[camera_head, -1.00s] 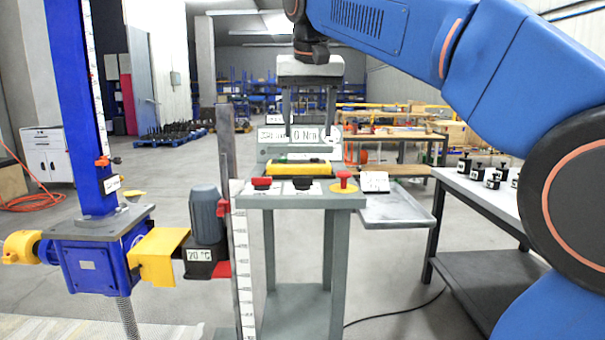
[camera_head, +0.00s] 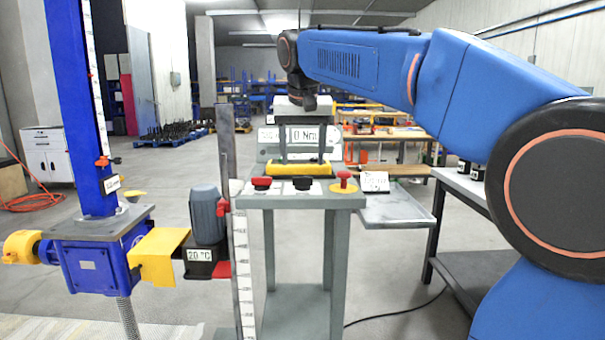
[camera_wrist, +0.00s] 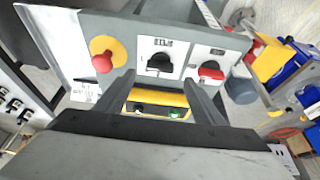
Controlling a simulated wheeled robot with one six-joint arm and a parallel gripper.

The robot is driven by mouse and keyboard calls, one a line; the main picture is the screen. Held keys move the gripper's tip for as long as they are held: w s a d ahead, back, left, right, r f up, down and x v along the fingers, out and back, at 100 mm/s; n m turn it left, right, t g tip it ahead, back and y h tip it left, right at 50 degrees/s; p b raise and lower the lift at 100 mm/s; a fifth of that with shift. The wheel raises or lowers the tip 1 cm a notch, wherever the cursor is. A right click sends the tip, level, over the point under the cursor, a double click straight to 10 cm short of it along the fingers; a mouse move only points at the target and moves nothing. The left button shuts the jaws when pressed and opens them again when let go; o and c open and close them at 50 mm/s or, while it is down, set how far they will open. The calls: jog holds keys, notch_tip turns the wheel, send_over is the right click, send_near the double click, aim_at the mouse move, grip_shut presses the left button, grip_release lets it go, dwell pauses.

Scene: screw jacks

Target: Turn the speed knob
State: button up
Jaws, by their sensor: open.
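The console (camera_head: 330,201) carries a black knob (camera_head: 302,183) on a white label plate in the middle. A red knob (camera_head: 262,183) sits to its left, and a red mushroom button (camera_head: 343,178) on a yellow base to its right. In the wrist view the black knob (camera_wrist: 160,62) lies just beyond my fingertips, between the red knob (camera_wrist: 211,71) and the mushroom button (camera_wrist: 102,62).
A display reading 0 Nm (camera_head: 305,136) stands behind. A blue screw jack (camera_head: 93,262) with a grey motor (camera_head: 207,215) stands left. A grey tray (camera_head: 398,211) is at right.

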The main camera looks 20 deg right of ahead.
aim_at(303, 186)
jog(key=shift+x, duration=3.05)
jog(key=c, duration=1)
